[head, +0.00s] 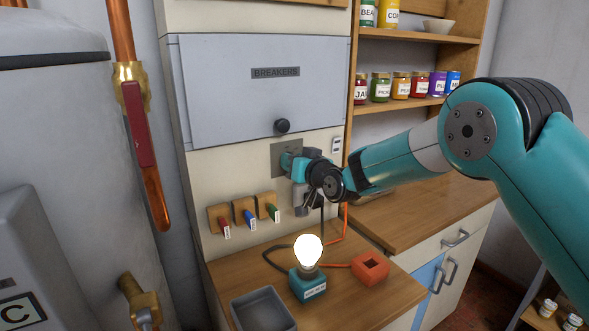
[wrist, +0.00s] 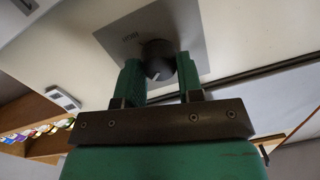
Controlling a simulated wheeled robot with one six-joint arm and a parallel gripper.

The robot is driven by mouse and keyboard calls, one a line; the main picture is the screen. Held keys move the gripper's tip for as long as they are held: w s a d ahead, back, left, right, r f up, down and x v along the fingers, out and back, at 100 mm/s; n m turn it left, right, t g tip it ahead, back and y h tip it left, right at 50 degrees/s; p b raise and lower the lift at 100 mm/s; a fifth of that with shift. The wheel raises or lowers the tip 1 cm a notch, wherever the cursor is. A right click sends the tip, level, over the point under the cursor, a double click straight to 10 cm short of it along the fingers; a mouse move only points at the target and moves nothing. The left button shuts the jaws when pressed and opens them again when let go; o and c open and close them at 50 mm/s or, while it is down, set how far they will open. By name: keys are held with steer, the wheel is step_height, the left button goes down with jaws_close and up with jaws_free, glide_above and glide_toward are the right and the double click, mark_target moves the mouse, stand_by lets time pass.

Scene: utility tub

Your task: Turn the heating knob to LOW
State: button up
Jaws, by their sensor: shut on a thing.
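The heating knob (wrist: 158,62) is a dark round knob on a grey plate (wrist: 188,22) in the wrist view. A pale mark shows on its near edge.
The closed breakers box (head: 262,90) is above. Several coloured key-like handles (head: 245,212) hang below left. A lit bulb (head: 308,250), a grey bin (head: 262,310) and an orange block (head: 370,268) are on the counter. A red-handled pipe valve (head: 138,125) is at left.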

steer(key=shift+f, duration=0.1)
stand_by(0.3)
steer(key=o, duration=0.9)
steer(key=b+v, duration=0.5)
steer(key=v, duration=1.2)
steer(key=shift+s+d+b, duration=0.15)
steer(key=shift+d+b, duration=0.1)
steer(key=shift+b, duration=0.05)
steer(key=s+d+g+h+p, duration=0.1)
steer(key=s+d+g+h, duration=0.1)
steer(key=s, duration=0.8)
steer(key=s+d+f+n+g+h, duration=0.1)
steer(key=s+d+g+h, duration=0.1)
steer(key=s+d+g, duration=0.2)
steer(key=s+d+f+n+g+h+p, duration=0.1)
steer(key=s+g, duration=0.6)
steer(key=s, duration=1.1)
steer(key=shift+s+d+g+h+p, duration=0.15)
steer(key=shift+d+g+h+p, duration=0.35)
steer(key=shift+d, duration=0.75)
